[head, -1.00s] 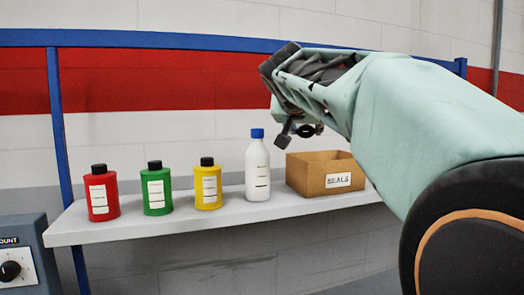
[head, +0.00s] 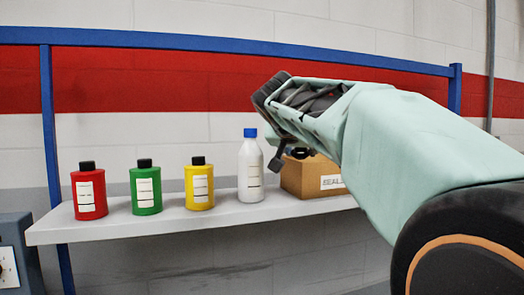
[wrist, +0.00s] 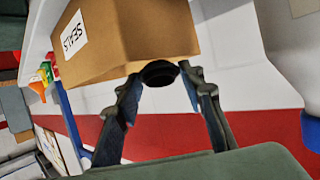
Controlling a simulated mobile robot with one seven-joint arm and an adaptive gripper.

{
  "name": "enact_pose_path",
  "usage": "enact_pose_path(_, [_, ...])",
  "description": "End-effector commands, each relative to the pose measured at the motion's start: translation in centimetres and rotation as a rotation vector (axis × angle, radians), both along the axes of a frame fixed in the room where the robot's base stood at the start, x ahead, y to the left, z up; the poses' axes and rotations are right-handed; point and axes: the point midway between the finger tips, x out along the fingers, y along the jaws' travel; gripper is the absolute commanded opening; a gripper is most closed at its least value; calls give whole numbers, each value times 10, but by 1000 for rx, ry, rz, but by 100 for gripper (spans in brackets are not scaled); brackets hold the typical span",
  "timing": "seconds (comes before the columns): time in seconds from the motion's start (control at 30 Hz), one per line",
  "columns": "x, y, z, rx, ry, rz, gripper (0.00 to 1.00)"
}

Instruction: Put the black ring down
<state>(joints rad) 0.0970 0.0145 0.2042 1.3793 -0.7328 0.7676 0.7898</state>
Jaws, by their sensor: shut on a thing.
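The black ring (head: 300,153) is held at the fingertips of my gripper (head: 287,155), in front of the upper part of the cardboard box labelled SEALS (head: 310,178). In the wrist view the ring (wrist: 159,72) sits between the two fingertips of my gripper (wrist: 162,82), close to the edge of the SEALS box (wrist: 150,35). My gripper is shut on the ring. My arm hides the right part of the box in the head view. Whether the ring is over or in front of the box opening I cannot tell.
On the grey shelf (head: 120,226), a white bottle with a blue cap (head: 251,175) stands just left of the box. Yellow (head: 199,187), green (head: 146,190) and red (head: 89,193) bottles stand further left. A blue frame rail (head: 200,42) runs behind.

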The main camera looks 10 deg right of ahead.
Motion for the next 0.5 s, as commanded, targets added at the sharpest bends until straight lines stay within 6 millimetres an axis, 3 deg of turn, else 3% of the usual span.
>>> enact_pose_path(0.33, [0, 0, -8, 0, 2, 0, 24])
enact_pose_path(0.37, [0, 0, -8, 0, 2, -1, 37])
enact_pose_path(0.5, [0, 0, -9, 0, 4, -1, 53])
